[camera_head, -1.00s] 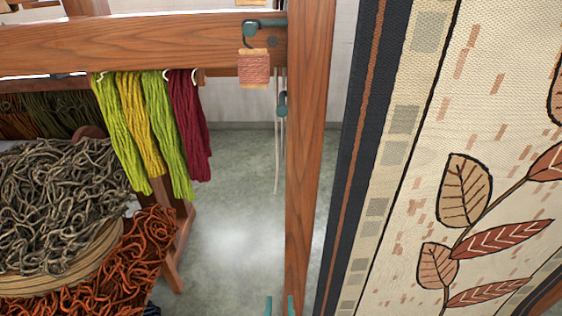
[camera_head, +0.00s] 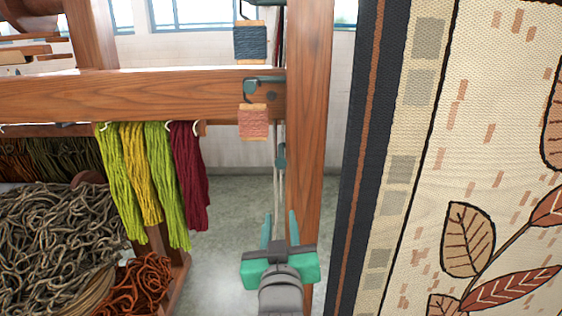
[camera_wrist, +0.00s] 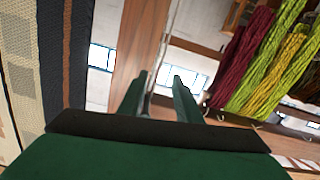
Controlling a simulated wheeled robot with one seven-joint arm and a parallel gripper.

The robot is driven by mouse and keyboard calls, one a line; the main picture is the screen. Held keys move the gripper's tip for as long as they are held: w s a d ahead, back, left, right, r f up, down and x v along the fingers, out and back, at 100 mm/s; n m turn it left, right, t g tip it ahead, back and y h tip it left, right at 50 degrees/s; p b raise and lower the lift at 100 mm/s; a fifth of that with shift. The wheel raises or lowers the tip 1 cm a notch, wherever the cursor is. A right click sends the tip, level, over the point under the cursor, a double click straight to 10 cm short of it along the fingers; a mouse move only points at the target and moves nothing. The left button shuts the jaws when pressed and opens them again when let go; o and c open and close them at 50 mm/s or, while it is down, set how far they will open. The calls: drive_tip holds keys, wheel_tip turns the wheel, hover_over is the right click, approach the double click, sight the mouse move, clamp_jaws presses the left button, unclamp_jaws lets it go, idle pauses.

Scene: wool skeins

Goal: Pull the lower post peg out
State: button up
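The lower post peg (camera_head: 282,156) is a small dark teal fitting on the left side of the wooden post (camera_head: 309,130), below the crossbeam. Thin pale cords hang past it. Another teal peg (camera_head: 263,86) sits on the beam's right end, with a hook holding a pink thread card (camera_head: 253,122). My gripper (camera_head: 280,226) is below the lower peg in the head view, fingers pointing up toward it, open and empty. In the wrist view my gripper (camera_wrist: 159,80) shows two spread fingers with the post (camera_wrist: 141,40) beside them; I cannot make out the peg there.
Yellow, green and dark red skeins (camera_head: 150,180) hang from the beam (camera_head: 140,97) at left. A heap of grey wool (camera_head: 55,240) lies lower left. A leaf-patterned woven hanging (camera_head: 470,150) fills the right side. A blue thread card (camera_head: 250,43) hangs above the beam.

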approach(281, 164)
drive_tip(key=w, duration=1.2)
drive_tip(key=shift+w+f, duration=0.15)
drive_tip(key=shift+w, duration=0.25)
clamp_jaws()
